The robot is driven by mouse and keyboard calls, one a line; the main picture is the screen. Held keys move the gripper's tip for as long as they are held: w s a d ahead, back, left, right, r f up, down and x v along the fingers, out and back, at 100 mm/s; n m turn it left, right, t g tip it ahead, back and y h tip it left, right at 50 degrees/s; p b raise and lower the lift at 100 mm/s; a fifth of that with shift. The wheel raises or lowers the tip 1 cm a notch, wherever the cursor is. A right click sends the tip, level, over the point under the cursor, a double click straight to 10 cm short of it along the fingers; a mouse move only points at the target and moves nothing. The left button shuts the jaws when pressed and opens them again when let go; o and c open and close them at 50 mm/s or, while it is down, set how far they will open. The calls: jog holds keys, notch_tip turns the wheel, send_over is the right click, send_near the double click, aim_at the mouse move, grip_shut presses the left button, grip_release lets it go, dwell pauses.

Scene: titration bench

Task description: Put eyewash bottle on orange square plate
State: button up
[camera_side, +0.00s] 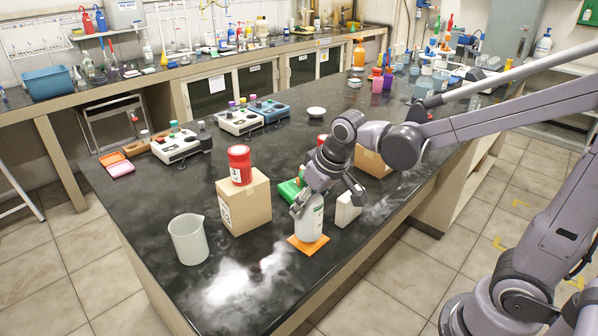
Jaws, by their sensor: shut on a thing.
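The eyewash bottle (310,221) is white with a green mark on its front. It stands upright over the orange square plate (294,243), whose orange edges show around its foot. I cannot tell whether its base touches the plate. My gripper (312,200) is around the bottle's upper part and shut on it. The bottle's top is hidden by my gripper.
A cardboard box (245,206) with a red-lidded jar (239,166) on it stands left of the bottle. A white beaker (188,240) is farther left. A white box (347,210) is close on the right. A green object (288,190) lies behind. The front counter is clear.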

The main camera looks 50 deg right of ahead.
jog(key=shift+f, duration=0.85)
jog(key=shift+f, duration=0.1)
jog(key=o, duration=1.6)
jog(key=shift+c, duration=0.2)
jog(key=v, duration=1.2)
jog(key=s+d+f+t, duration=0.2)
jog(key=s+f, duration=0.4)
jog(key=shift+t, duration=0.3)
jog(key=shift+f, duration=0.1)
